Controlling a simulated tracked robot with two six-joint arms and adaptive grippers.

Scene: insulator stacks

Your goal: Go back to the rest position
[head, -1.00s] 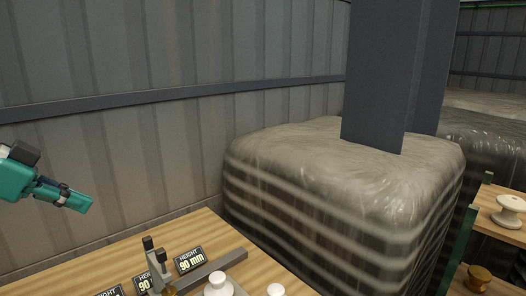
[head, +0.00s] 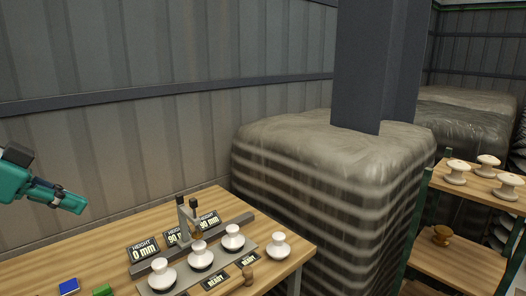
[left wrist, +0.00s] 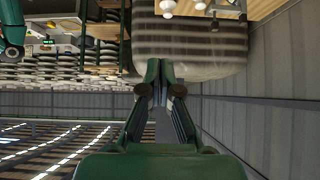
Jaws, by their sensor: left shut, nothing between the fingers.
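My left gripper (head: 72,203) is at the left edge of the head view, raised above the wooden table (head: 60,262) and apart from everything on it. Its fingers are closed with nothing between them; they also show closed in the left wrist view (left wrist: 161,85). On the table, white insulators stand in a row on a grey base, among them one at the front (head: 162,275) and one at the far end (head: 232,238). Another white insulator (head: 278,246) stands to the right of the base. My right gripper does not show clearly in any view.
Height displays (head: 144,249) stand behind the row; one reads 0 mm. A blue block (head: 69,287) and a green block (head: 103,290) lie at the front. A wrapped stack (head: 300,185) stands behind the table. A shelf (head: 460,258) at right holds more insulators.

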